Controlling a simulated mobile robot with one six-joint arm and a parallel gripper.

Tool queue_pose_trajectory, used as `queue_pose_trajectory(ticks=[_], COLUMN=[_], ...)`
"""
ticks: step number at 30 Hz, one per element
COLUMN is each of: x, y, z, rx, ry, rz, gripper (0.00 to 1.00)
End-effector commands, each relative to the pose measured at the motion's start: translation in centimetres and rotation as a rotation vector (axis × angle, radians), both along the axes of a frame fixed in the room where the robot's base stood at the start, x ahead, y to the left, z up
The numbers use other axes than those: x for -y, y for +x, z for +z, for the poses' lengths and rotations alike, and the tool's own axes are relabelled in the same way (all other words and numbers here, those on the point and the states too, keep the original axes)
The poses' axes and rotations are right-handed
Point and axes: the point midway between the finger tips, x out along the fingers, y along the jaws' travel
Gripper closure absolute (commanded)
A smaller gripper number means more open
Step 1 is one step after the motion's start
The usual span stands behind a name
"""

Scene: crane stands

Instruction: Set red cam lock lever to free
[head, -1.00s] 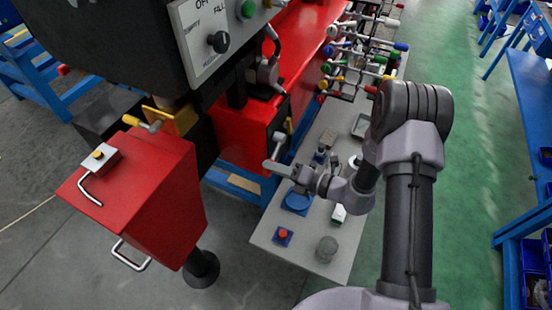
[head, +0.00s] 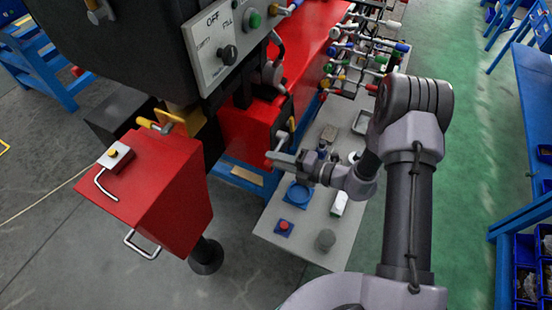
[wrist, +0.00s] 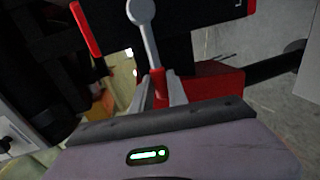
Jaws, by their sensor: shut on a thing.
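The red cam lock lever has a grey shaft, a round grey hub (wrist: 140,12) and a red grip (wrist: 159,88). In the wrist view the shaft runs down from the hub to the red grip, which sits between my two jaws. My gripper (wrist: 161,78) is shut on this grip. In the head view my gripper (head: 284,158) is beside the red machine body, above the near end of the grey bench. A little red shows at its tips there, and most of the lever is hard to make out.
A second red-handled bar (wrist: 86,29) is left of the lever in the wrist view. The control panel (head: 228,50) and red cabinet (head: 155,190) stand left of my arm.

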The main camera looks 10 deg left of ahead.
Motion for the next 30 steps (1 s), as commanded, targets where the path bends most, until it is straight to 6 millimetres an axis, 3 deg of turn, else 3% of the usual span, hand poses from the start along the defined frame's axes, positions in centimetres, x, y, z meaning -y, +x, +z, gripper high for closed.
queue_pose_trajectory(ticks=[7, 8, 11, 25, 30], x=[0.0, 0.0, 0.0, 0.2, 3.1], y=[0.1, 0.1, 0.1, 0.0, -0.9], z=[0.1, 0.2, 0.1, 0.1, 0.8], rx=[0.0, 0.0, 0.0, 0.001, 0.001], ry=[0.003, 0.003, 0.003, 0.002, 0.002], rz=[-0.002, -0.002, -0.002, -0.002, -0.007], gripper=[1.0, 0.77, 0.59, 0.59, 0.59])
